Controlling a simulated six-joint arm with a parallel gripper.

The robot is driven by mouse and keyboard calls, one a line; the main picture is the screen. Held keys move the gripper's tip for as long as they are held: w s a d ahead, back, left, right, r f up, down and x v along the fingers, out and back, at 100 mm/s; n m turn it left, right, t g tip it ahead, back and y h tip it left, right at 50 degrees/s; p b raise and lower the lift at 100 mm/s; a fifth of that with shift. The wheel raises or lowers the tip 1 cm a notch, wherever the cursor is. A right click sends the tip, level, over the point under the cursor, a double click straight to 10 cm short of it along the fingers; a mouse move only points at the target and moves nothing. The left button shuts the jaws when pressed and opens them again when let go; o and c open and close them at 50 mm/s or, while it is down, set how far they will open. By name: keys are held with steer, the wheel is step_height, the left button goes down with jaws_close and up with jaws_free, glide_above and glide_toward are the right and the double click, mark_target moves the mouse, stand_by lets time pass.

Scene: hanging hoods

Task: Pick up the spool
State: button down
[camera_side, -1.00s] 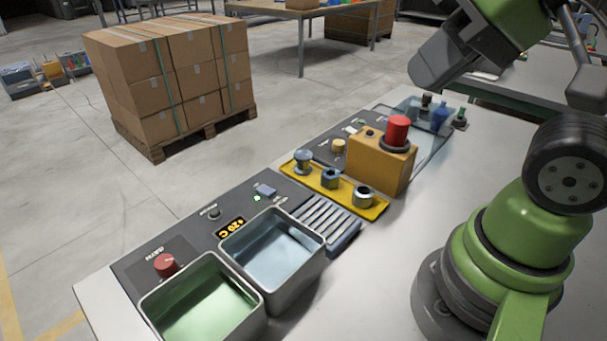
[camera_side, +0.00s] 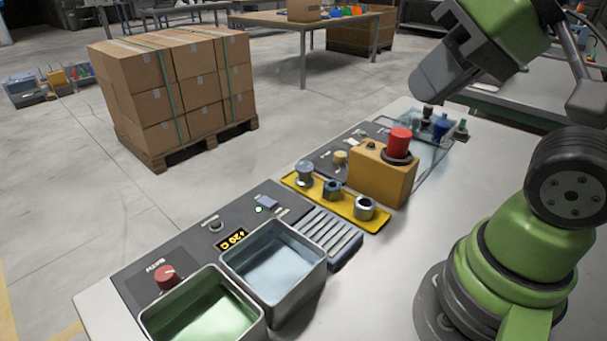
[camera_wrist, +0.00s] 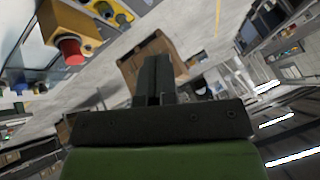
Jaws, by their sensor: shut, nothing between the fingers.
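A yellow tray (camera_side: 346,211) on the bench holds three metal parts in a row. The left one, a flanged grey-blue piece (camera_side: 304,173), looks most like the spool. A darker blue nut-like part (camera_side: 332,189) sits in the middle and a ring-shaped part (camera_side: 364,208) at the right. In the wrist view the tray (camera_wrist: 122,18) is cut off by the top edge. My gripper (camera_wrist: 155,62) shows there with its dark fingers together and empty, apart from the tray. In the side view its fingertips are not clear; the arm's end is high at the upper right.
A yellow box (camera_side: 378,177) with a red button (camera_side: 400,142) stands right beside the tray. Two metal basins (camera_side: 272,268) with liquid and a ribbed block (camera_side: 328,238) are in front. Small bottles (camera_side: 440,126) stand behind. Stacked cartons (camera_side: 175,90) stand on the floor.

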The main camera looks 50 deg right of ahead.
steer(key=shift+c, duration=2.3)
jaws_free()
steer(key=shift+w, duration=0.1)
steer(key=m+g+h, duration=0.4)
steer(key=h, duration=0.1)
glide_above(305, 167)
steer(key=s+a, duration=0.3)
steer(key=s, duration=0.2)
step_height(305, 167, down, 13)
steer(key=shift+m, duration=0.4)
steer(key=x, duration=0.8)
steer(key=w+a+x, duration=0.1)
steer(key=x, duration=0.3)
steer(key=shift+s+a, duration=0.1)
steer(key=shift+x, duration=2.75)
